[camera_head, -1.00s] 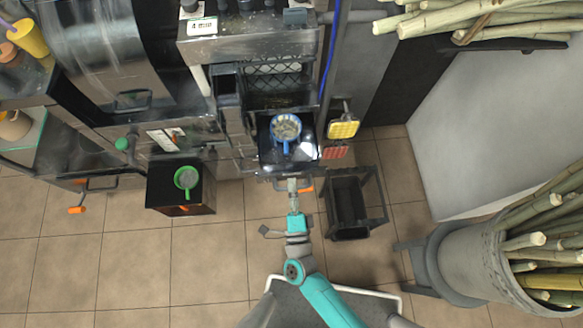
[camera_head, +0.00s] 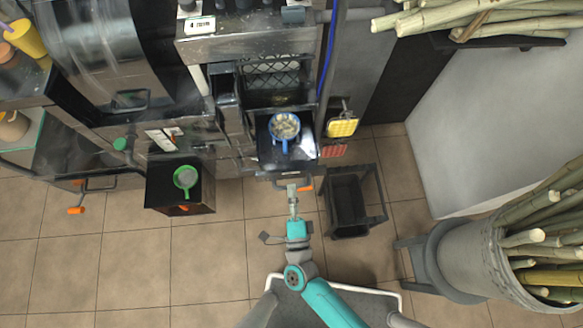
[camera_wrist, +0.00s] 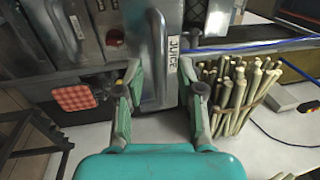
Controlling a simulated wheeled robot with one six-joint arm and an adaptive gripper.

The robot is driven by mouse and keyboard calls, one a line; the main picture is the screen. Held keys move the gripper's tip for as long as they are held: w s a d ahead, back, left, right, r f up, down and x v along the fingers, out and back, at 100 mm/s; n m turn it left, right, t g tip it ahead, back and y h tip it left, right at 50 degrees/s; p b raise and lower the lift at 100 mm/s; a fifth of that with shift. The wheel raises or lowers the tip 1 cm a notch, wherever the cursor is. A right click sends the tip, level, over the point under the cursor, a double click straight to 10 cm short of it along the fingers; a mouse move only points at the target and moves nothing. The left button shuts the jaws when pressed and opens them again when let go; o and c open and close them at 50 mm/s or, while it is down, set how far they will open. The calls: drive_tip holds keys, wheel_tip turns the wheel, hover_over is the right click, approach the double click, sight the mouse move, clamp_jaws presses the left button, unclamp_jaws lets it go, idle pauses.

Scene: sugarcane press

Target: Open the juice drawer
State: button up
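The juice drawer (camera_wrist: 172,85) has a white "JUICE" label (camera_wrist: 173,50) in the wrist view. Its grey bar handle (camera_wrist: 156,55) stands between my gripper's two fingers in that picture. My gripper (camera_wrist: 160,80) is open, with the teal fingers apart on either side of the handle; I cannot tell that either one touches it. In the head view my gripper (camera_head: 292,188) is at the handle (camera_head: 306,185), just in front of the drawer front below a blue strainer (camera_head: 285,127). My gripper partly hides the handle there.
A black open-frame bin (camera_head: 348,205) stands on the floor close to the right of my gripper. A black box with a green strainer (camera_head: 186,178) is at left. A grey barrel of cane (camera_head: 480,262) stands at right. Tiled floor is clear at lower left.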

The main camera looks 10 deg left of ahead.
drive_tip(key=shift+v, duration=2.8)
drive_tip(key=shift+d, duration=0.1)
